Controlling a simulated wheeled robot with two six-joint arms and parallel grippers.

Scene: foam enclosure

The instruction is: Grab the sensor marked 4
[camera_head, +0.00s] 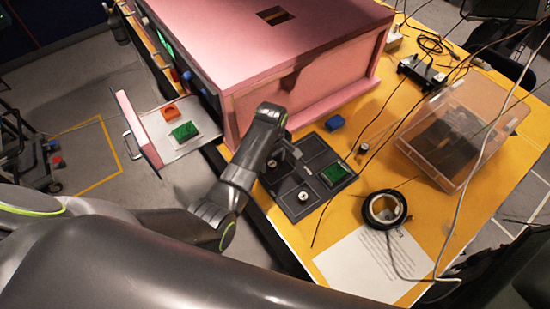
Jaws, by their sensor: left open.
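A dark divided tray (293,208) lies on the yellow table. One small round sensor-like piece (303,196) sits in its front compartment and another (272,163) in its left one. A green board (334,173) lies in its right compartment. Another small round piece (363,148) stands on the table beyond the tray. No number 4 is readable on any of them. My wrist covers part of the tray's far left side. My right gripper is not in view.
A pink foam enclosure (310,110) stands behind the tray. Its open drawer (155,130) holds an orange piece (170,111) and a green board (184,131). A blue piece (335,122), a tape roll (369,210), a paper sheet (365,265), a clear box (455,160) and cables crowd the right.

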